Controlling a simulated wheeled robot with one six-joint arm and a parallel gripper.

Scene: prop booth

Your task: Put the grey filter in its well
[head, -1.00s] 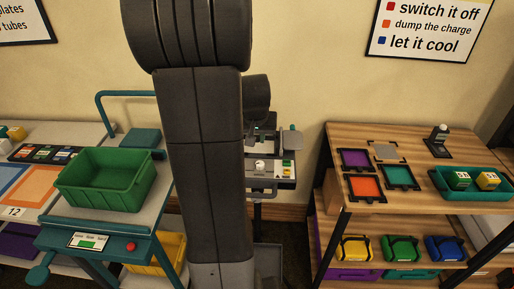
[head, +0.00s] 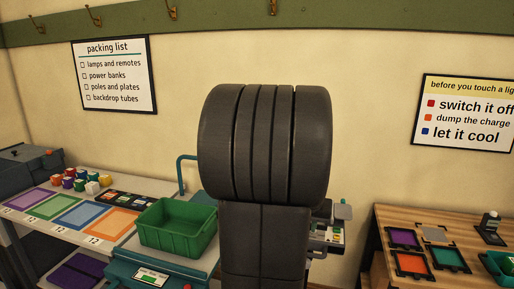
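A grey square (head: 434,233) lies on the wooden table (head: 385,283) at the right in the head view. Dark corner pieces show around it. It is too small to tell whether it is the loose filter, or whether it sits flat in its well. Framed squares stand beside it: purple (head: 404,237) to its left, orange (head: 410,263) in front and teal (head: 449,258) in front to the right. My gripper does not show; my own dark arm fills the middle of the view and may hide it.
A green crate (head: 178,227) stands on the bench to the left. Coloured mats (head: 108,222) and several small blocks (head: 92,187) lie farther left. Equipment (head: 327,236) shows partly behind my arm. A small dark stand (head: 490,229) is at the table's far right.

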